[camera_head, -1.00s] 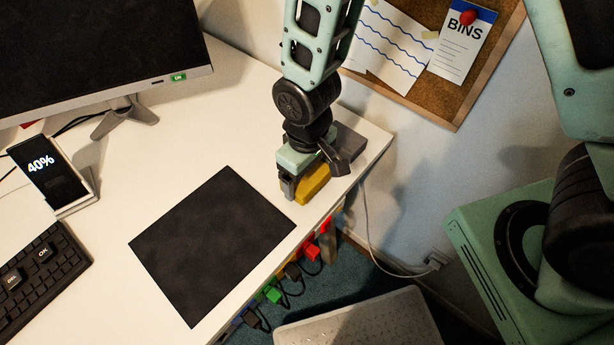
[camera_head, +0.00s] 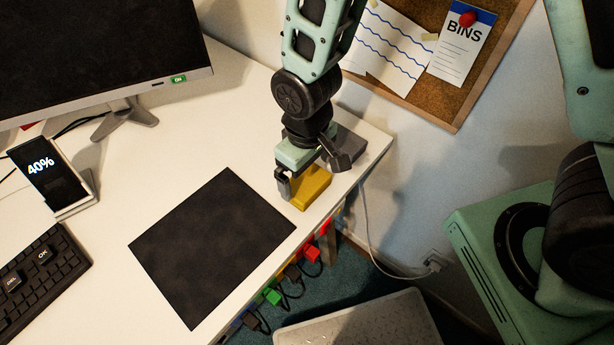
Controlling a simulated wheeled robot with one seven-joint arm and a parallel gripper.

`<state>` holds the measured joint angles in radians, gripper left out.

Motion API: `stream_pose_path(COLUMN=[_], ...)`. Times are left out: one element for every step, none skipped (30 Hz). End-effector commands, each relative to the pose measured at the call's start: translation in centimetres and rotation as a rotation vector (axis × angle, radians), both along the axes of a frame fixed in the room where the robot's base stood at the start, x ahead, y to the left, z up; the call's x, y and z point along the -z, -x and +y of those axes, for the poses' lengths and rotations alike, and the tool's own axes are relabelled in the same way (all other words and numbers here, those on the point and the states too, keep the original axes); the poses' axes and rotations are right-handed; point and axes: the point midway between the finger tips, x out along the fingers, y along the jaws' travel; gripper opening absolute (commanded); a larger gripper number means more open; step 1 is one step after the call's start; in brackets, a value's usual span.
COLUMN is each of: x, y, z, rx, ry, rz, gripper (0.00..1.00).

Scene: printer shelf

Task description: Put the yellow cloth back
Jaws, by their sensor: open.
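The yellow cloth (camera_head: 311,189) is a folded block lying on the white desk near its right edge, beside the black mat. My gripper (camera_head: 312,176) is open just above and around the cloth, with one finger at its left and one at its right. I cannot tell whether the fingers touch it. A grey block-like thing (camera_head: 348,147) sits right behind the gripper at the desk's edge, partly hidden by it.
The black mat (camera_head: 212,246) lies flat on the white desk (camera_head: 130,190). A monitor (camera_head: 95,50), a phone on a stand (camera_head: 47,174) and a keyboard (camera_head: 38,283) fill the left. Coloured cable plugs (camera_head: 272,295) hang along the desk's edge. A corkboard (camera_head: 436,103) is on the wall.

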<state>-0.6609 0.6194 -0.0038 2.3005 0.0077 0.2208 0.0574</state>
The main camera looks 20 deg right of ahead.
Motion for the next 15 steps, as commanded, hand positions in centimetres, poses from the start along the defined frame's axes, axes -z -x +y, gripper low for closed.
stream_pose_path(x=[-1.2,-1.9,-2.7,-3.3,-3.9,-4.7,-5.2,-5.7,-6.3,-6.7,-7.0,-7.4,-7.7,-7.9,-8.2], y=[-0.1,-0.1,-0.1,-0.1,-0.1,-0.1,-0.1,0.0,0.0,0.0,0.0,0.0,0.0,0.0,0.1], z=[0.1,0.1,0.1,0.0,0.0,0.0,0.0,0.0,0.0,0.0,0.0,0.0,0.0,0.0,0.0], rx=[0.000,0.000,0.000,0.000,0.000,0.000,0.001,0.001,0.001,0.001,0.001,0.001,0.001,0.001,0.001], ry=[-0.003,-0.003,-0.003,-0.003,-0.003,-0.002,-0.003,-0.002,-0.002,-0.002,-0.002,-0.001,-0.001,-0.001,-0.003], rz=[-0.005,-0.005,-0.005,-0.004,-0.004,-0.003,-0.004,-0.003,-0.003,-0.002,-0.002,-0.002,-0.002,-0.001,-0.001], gripper=[1.00,1.00,1.00,1.00,1.00,1.00,1.00,1.00,1.00,1.00,1.00,1.00,1.00,1.00,1.00])
